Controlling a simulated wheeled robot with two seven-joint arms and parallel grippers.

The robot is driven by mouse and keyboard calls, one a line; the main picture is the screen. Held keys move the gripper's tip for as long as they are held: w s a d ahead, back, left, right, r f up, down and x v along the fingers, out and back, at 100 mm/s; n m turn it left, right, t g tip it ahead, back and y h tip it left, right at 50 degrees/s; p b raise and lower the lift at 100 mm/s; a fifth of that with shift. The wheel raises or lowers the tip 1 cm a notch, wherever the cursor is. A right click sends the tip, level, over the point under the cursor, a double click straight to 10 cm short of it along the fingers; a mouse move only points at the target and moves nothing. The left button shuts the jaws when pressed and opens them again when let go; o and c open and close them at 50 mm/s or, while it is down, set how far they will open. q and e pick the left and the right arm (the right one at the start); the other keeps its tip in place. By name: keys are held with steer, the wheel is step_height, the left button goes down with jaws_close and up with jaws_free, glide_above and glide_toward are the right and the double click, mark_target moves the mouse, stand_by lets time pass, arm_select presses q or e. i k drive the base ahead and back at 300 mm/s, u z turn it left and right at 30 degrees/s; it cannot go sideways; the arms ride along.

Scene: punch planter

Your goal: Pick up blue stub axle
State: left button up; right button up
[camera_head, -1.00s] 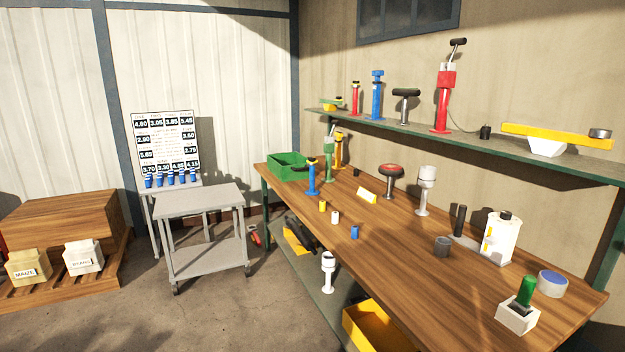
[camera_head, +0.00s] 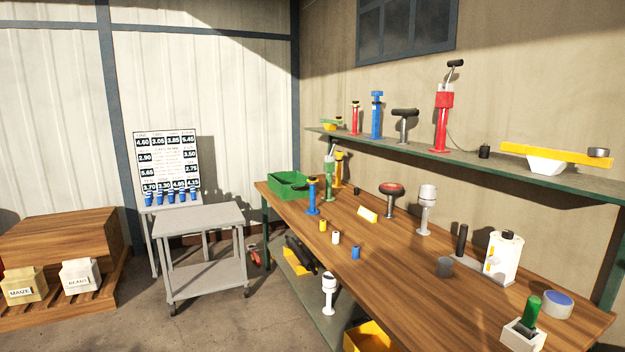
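A small blue cylinder (camera_head: 355,252), which looks like the blue stub axle, stands on the wooden workbench (camera_head: 415,275) near its front edge. A small white cylinder (camera_head: 336,238) and a small yellow cylinder (camera_head: 323,225) stand in a row beyond it, to its left. They are apart from one another. Neither of my grippers is in view.
A green bin (camera_head: 288,190) and several upright tools, including a blue one (camera_head: 313,200), stand at the bench's far end. A grey cart (camera_head: 205,218) stands left.

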mark_target(312, 210)
steer(key=u, duration=0.4)
steer(key=k, duration=0.55)
steer(key=u, duration=0.9)
steer(key=i, duration=2.7)
steer(key=z, duration=0.25)
steer(key=i, duration=1.95)
steer(key=z, duration=1.45)
steer(key=i, duration=1.2)
steer(key=z, duration=1.4)
steer(key=i, duration=0.45)
steer(key=z, duration=0.2)
